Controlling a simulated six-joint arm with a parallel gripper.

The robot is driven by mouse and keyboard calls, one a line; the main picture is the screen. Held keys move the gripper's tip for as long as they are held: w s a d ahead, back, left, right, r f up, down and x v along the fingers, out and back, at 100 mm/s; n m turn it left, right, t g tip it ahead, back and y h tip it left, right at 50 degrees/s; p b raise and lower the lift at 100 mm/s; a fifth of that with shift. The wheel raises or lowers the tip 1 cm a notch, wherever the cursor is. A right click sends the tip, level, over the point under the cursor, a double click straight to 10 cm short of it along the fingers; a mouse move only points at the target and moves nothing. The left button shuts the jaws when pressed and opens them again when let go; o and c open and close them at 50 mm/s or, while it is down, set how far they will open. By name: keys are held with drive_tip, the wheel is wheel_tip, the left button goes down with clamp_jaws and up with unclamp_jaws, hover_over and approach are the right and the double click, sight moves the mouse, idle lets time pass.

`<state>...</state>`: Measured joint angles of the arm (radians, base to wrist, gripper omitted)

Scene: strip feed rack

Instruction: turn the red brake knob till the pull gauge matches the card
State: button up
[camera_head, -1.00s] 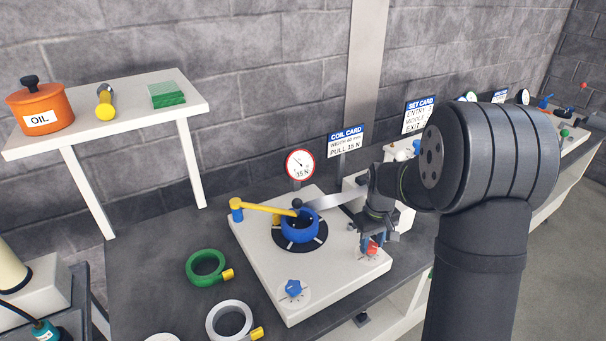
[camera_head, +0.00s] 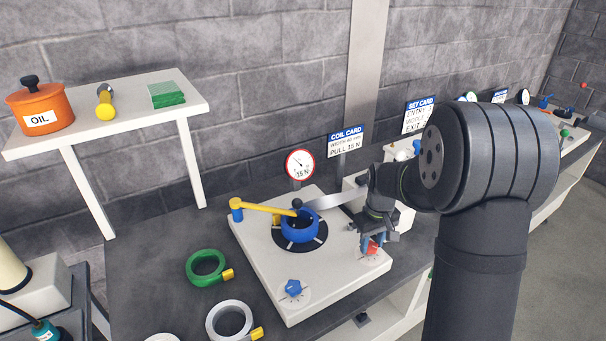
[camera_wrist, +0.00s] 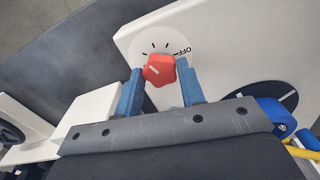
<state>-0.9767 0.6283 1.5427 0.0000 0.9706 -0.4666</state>
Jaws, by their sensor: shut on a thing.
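The red brake knob (camera_wrist: 160,69) sits on a white dial marked OFF with black ticks. In the wrist view my gripper (camera_wrist: 164,82) has its blue fingers on either side of the knob and is shut on it. In the head view the gripper (camera_head: 373,240) partly hides the knob (camera_head: 372,248). The pull gauge (camera_head: 300,164), round with a red rim, seems to read 15 N; its print is small. The coil card (camera_head: 345,140) reads PULL 15 N.
A blue coil hub (camera_head: 299,230) stands on the white base plate (camera_head: 262,262), with a yellow arm (camera_head: 265,208) over it and a strip running right. A blue knob (camera_head: 293,288) is at the front. Green (camera_head: 190,268) and white (camera_head: 211,318) coils lie on the bench.

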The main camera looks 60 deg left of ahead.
idle(0.5)
drive_tip(key=o, duration=0.5)
drive_tip(key=shift+o, duration=0.2)
drive_tip(key=shift+r, duration=3)
drive_tip(key=o, duration=0.3)
drive_tip(key=shift+o, duration=0.2)
